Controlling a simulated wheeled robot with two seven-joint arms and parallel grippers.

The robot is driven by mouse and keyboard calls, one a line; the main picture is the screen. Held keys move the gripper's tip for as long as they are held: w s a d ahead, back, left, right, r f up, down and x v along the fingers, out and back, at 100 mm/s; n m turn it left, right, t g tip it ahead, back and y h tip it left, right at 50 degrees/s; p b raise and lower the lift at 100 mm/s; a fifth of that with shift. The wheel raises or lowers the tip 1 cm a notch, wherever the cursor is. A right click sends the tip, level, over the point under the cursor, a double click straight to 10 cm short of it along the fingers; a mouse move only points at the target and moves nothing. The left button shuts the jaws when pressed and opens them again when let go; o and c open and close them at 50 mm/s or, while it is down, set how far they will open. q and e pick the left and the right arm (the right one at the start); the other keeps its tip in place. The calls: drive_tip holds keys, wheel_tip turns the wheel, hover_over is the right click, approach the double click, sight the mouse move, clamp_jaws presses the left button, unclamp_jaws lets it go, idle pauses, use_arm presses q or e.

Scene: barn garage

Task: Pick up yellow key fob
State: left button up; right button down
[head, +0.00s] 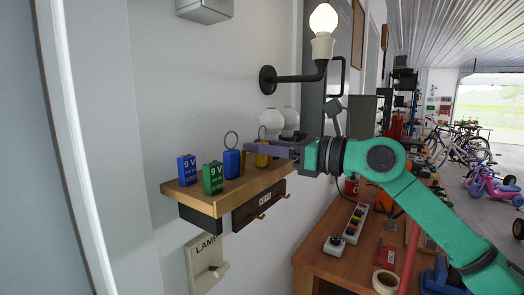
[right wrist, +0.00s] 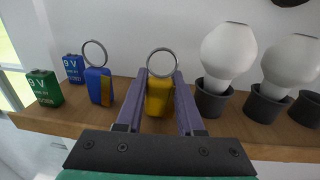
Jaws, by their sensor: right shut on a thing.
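The yellow key fob (right wrist: 158,97) with its metal ring stands on the wooden shelf (right wrist: 60,125) between the fingers of my right gripper (right wrist: 157,100). The fingers are shut on it. In the head view the yellow key fob (head: 262,160) is partly hidden by my right gripper (head: 256,149), which reaches in from the right. A blue key fob (right wrist: 99,85) with a ring stands just to the left of it and also shows in the head view (head: 231,163). My left gripper is not in view.
Blue (head: 187,169) and green (head: 212,178) 9 V batteries stand at the shelf's left end. White bulbs in dark sockets (right wrist: 211,98) stand close to the right of my gripper. A wall lamp (head: 322,45) hangs above. A cluttered workbench (head: 340,262) is below right.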

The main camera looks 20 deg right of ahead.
sight(264, 142)
drive_tip(key=shift+s+d+r, duration=0.1)
drive_tip(key=shift+r, duration=0.1)
wheel_tip(264, 142, up, 6)
drive_tip(key=shift+r, duration=0.1)
drive_tip(key=s+a+b+v, duration=0.1)
drive_tip(key=b+v, duration=0.6)
drive_tip(key=v, duration=1.2)
drive_tip(key=shift+s+d+r, duration=0.2)
drive_tip(key=shift+s+r, duration=0.05)
drive_tip(key=shift+s, duration=0.05)
